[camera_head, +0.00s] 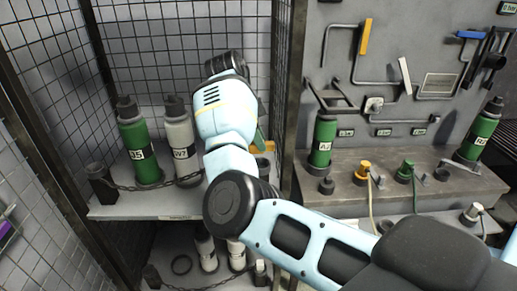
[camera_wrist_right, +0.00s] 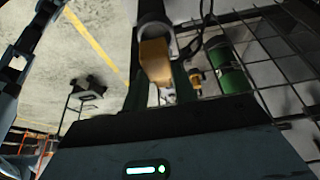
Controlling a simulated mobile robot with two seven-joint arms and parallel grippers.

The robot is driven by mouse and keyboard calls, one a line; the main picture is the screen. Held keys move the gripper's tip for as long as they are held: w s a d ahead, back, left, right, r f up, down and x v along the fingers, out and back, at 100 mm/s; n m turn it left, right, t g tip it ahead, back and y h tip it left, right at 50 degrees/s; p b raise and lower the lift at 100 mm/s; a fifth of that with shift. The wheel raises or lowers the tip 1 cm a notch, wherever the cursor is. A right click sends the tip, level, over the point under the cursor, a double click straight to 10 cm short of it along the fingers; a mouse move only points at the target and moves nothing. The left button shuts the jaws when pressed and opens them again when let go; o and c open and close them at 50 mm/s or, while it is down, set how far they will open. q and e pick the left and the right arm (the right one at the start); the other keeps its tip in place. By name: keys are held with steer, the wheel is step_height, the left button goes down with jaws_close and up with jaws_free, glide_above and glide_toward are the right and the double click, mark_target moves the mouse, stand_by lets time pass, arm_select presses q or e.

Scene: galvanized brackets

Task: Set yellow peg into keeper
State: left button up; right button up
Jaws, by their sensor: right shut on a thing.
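My right arm reaches into the mesh cage, and its gripper is mostly hidden behind my own wrist in the head view. A yellow peg (camera_head: 262,147) shows in part just right of the wrist. In the right wrist view the yellow peg (camera_wrist_right: 155,62) sits between the fingers of my right gripper (camera_wrist_right: 157,84), which is shut on it. A dark grey round holder (camera_wrist_right: 190,49), perhaps the keeper, is close by the peg's far end; I cannot tell whether the peg is inside it. A grey cup-like part (camera_head: 262,167) shows below the peg in the head view. My left gripper is not in view.
A green cylinder (camera_head: 141,148) and a white cylinder (camera_head: 179,140) stand on the cage shelf (camera_head: 135,208), left of my arm, with a chain (camera_head: 150,186) in front. A cage post (camera_head: 290,95) stands close right. A bench (camera_head: 420,190) with plugs lies farther right.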

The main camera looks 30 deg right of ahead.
steer(key=shift+f, duration=1.7)
steer(key=shift+f, duration=0.2)
steer(key=o, duration=1.1)
steer(key=shift+f, duration=0.1)
steer(key=shift+c, duration=0.2)
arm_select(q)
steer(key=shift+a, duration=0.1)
arm_select(e)
steer(key=shift+r, duration=0.45)
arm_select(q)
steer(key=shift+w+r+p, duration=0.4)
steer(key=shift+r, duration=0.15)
arm_select(e)
steer(key=v, duration=1.1)
steer(key=shift+w+a+r, duration=0.15)
steer(key=shift+r, duration=0.1)
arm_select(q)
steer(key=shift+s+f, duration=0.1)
